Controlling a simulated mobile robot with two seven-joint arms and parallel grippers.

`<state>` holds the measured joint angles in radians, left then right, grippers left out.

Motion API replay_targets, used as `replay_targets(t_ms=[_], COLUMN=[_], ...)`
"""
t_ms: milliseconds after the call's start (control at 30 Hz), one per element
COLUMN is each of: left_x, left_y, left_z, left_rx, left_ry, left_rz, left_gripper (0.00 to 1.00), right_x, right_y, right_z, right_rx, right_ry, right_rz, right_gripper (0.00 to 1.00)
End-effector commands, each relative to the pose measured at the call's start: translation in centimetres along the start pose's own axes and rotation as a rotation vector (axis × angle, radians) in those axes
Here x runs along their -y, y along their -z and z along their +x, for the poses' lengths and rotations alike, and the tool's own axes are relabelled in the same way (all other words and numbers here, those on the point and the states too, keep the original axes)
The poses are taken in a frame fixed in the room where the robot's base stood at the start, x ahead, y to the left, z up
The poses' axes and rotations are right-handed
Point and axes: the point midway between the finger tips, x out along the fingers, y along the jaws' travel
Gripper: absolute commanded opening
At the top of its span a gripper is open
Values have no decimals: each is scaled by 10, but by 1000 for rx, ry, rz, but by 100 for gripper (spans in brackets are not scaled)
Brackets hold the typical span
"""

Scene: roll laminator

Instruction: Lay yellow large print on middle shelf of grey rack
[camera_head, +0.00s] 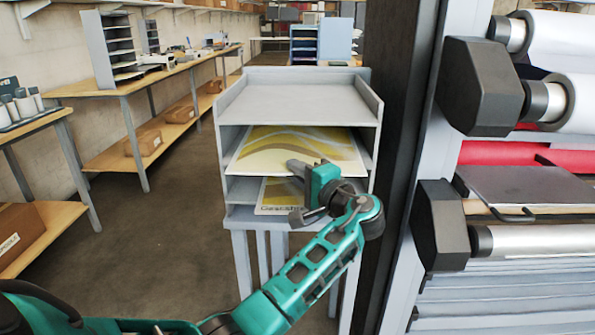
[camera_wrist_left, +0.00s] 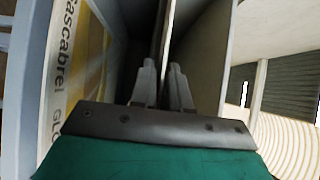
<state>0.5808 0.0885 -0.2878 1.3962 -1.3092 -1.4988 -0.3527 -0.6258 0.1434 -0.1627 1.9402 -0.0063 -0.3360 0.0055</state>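The grey rack (camera_head: 300,103) stands in the middle of the head view, with an open top tray and slots below. A yellow large print (camera_head: 262,158) with white and olive curves lies flat in the slot under the top tray, its front part near the rack's mouth. I cannot tell whether it rests on the shelf. My left gripper (camera_head: 297,168) is at its front edge, fingers pointing into the rack. In the left wrist view the fingers (camera_wrist_left: 165,85) are close together on a thin edge-on sheet. Another yellow print with lettering (camera_head: 272,196) lies lower; it shows in the left wrist view (camera_wrist_left: 50,85). My right gripper is out of view.
A dark post (camera_head: 395,120) and the laminator with its rollers (camera_head: 535,240) stand close on the right. Workbenches with cardboard boxes (camera_head: 143,142) line the left wall. The floor (camera_head: 140,235) left of the rack is clear.

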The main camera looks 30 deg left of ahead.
Motion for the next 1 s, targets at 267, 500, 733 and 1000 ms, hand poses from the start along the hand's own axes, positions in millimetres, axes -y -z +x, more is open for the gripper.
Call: replay_targets(t_ms=[267, 500, 733, 1000], left_x=[1, 10, 9, 10], left_y=[0, 0, 1, 0], left_z=[0, 0, -39, -95], left_rx=[0, 0, -5, -2], left_ry=[0, 0, -3, -2], left_rz=[-1, -2, -2, -1], left_gripper=[33, 33, 33, 33], right_x=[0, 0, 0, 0], right_y=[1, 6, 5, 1], right_z=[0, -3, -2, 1], right_rx=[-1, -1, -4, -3], right_ry=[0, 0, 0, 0], right_rz=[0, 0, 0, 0], right_gripper=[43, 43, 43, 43])
